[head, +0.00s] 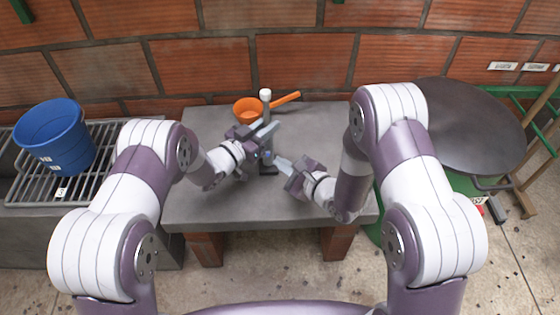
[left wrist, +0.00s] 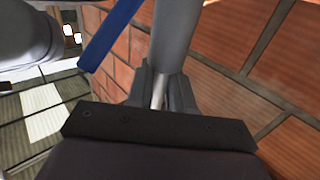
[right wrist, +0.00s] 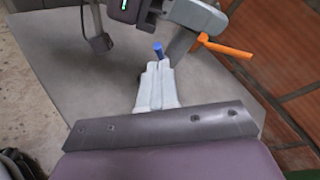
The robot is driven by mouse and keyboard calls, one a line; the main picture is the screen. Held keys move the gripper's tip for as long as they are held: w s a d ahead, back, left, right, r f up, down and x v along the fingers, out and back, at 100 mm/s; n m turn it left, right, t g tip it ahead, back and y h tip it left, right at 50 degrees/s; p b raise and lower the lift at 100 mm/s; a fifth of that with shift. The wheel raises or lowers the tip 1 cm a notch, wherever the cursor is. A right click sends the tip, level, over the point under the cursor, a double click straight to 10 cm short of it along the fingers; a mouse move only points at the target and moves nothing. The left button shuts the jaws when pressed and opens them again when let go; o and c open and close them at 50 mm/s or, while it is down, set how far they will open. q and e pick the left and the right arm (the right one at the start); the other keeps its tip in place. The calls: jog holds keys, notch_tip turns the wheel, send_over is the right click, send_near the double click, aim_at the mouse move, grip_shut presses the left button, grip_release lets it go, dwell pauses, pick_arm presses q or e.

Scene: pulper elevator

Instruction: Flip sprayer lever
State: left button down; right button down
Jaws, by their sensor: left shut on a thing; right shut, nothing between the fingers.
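The sprayer is a grey upright piece with a pale top (head: 265,94) near the middle of the table. My left gripper (head: 264,133) is shut on its grey body, which also shows between the fingers in the left wrist view (left wrist: 178,38). A blue bar, likely the lever (left wrist: 110,35), slants beside the body in that view. My right gripper (head: 282,161) is shut and empty, low and to the right of the sprayer. In the right wrist view a small blue end (right wrist: 158,48) sits just past its fingertips; I cannot tell whether they touch.
The grey table (head: 205,205) has an orange ladle (head: 247,110) behind the sprayer, its handle pointing right. A blue bucket (head: 55,135) stands on a metal rack (head: 35,190) at left. A large dark round lid (head: 460,125) is at right. A brick wall (head: 300,58) closes the back.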

jog(key=shift+w+a+r, duration=0.2)
jog(key=shift+a, duration=0.3)
jog(key=shift+w+r, duration=0.1)
jog(key=w+r, duration=0.2)
jog(key=shift+w+r, duration=0.15)
jog(key=shift+w, duration=0.25)
jog(key=shift+d, duration=0.1)
